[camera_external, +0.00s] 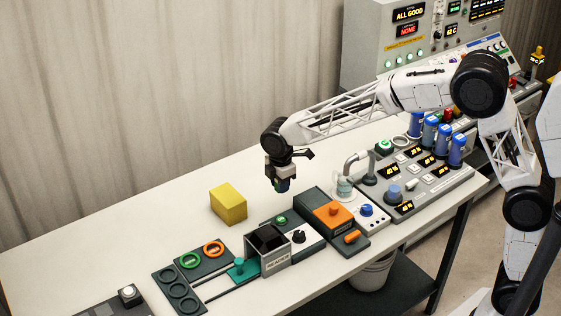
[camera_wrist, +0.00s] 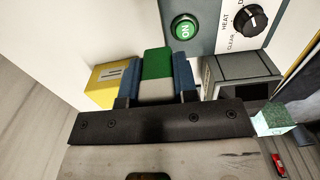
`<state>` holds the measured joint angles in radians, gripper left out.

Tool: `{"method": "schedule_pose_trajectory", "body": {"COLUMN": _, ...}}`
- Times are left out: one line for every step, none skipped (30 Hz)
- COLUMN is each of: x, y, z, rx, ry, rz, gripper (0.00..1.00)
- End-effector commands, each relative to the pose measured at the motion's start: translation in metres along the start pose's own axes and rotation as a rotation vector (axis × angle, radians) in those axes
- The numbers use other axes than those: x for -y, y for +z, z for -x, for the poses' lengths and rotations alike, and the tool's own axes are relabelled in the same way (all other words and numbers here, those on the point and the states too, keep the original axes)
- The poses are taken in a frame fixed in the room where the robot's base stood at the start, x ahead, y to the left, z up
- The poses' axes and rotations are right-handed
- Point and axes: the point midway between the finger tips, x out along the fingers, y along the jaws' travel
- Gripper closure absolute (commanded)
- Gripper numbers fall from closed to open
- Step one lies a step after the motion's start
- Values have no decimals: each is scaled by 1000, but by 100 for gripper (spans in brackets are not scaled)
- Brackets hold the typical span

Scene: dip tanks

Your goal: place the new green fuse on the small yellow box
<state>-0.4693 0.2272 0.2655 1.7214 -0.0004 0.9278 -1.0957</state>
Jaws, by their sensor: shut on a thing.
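The green fuse (camera_wrist: 156,63), with a green end and a pale grey part, sits between the blue finger pads of my gripper (camera_wrist: 157,78) in the wrist view. My gripper (camera_external: 282,184) is shut on it and points down above the table in the external view, where the fuse is small and mostly hidden by the fingers. The small yellow box (camera_external: 228,204) stands on the table to the left of and below my gripper in that picture, apart from it. Part of the yellow box (camera_wrist: 106,86) also shows left of the fingers in the wrist view, partly covered by them.
A grey reader box (camera_external: 275,262) and a heater panel with a green button (camera_external: 281,219) and black knob stand near the yellow box. An orange-topped unit (camera_external: 333,213) is to the right. A dark ring tray (camera_external: 180,290) lies front left. The table's back left is clear.

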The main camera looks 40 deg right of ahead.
Motion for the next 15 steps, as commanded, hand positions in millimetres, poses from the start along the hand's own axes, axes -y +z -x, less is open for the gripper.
{"method": "schedule_pose_trajectory", "body": {"x": 4, "y": -12, "z": 2, "rx": 0, "ry": 1, "rz": 4, "gripper": 97}}
{"method": "schedule_pose_trajectory", "body": {"x": 7, "y": -17, "z": 4, "rx": -1, "ry": 1, "rz": 6, "gripper": 97}}
{"method": "schedule_pose_trajectory", "body": {"x": 9, "y": -23, "z": 5, "rx": -1, "ry": 1, "rz": 6, "gripper": 97}}
{"method": "schedule_pose_trajectory", "body": {"x": 11, "y": -27, "z": 6, "rx": -1, "ry": 1, "rz": 5, "gripper": 97}}
{"method": "schedule_pose_trajectory", "body": {"x": 13, "y": -31, "z": 6, "rx": 0, "ry": 1, "rz": 6, "gripper": 97}}
{"method": "schedule_pose_trajectory", "body": {"x": 15, "y": -36, "z": 7, "rx": 0, "ry": 1, "rz": 6, "gripper": 97}}
{"method": "schedule_pose_trajectory", "body": {"x": 16, "y": -38, "z": 8, "rx": 0, "ry": 1, "rz": 7, "gripper": 97}}
{"method": "schedule_pose_trajectory", "body": {"x": 17, "y": -40, "z": 8, "rx": 0, "ry": 1, "rz": 7, "gripper": 97}}
{"method": "schedule_pose_trajectory", "body": {"x": 18, "y": -43, "z": 8, "rx": 0, "ry": 0, "rz": 7, "gripper": 97}}
{"method": "schedule_pose_trajectory", "body": {"x": 19, "y": -44, "z": 9, "rx": 0, "ry": 0, "rz": 6, "gripper": 97}}
{"method": "schedule_pose_trajectory", "body": {"x": 19, "y": -45, "z": 9, "rx": 0, "ry": 0, "rz": 6, "gripper": 97}}
{"method": "schedule_pose_trajectory", "body": {"x": 20, "y": -46, "z": 9, "rx": 0, "ry": 0, "rz": 6, "gripper": 97}}
{"method": "schedule_pose_trajectory", "body": {"x": 20, "y": -46, "z": 9, "rx": 0, "ry": 0, "rz": 6, "gripper": 97}}
{"method": "schedule_pose_trajectory", "body": {"x": 20, "y": -46, "z": 9, "rx": 0, "ry": 0, "rz": 6, "gripper": 97}}
{"method": "schedule_pose_trajectory", "body": {"x": 20, "y": -46, "z": 9, "rx": 0, "ry": 0, "rz": 6, "gripper": 97}}
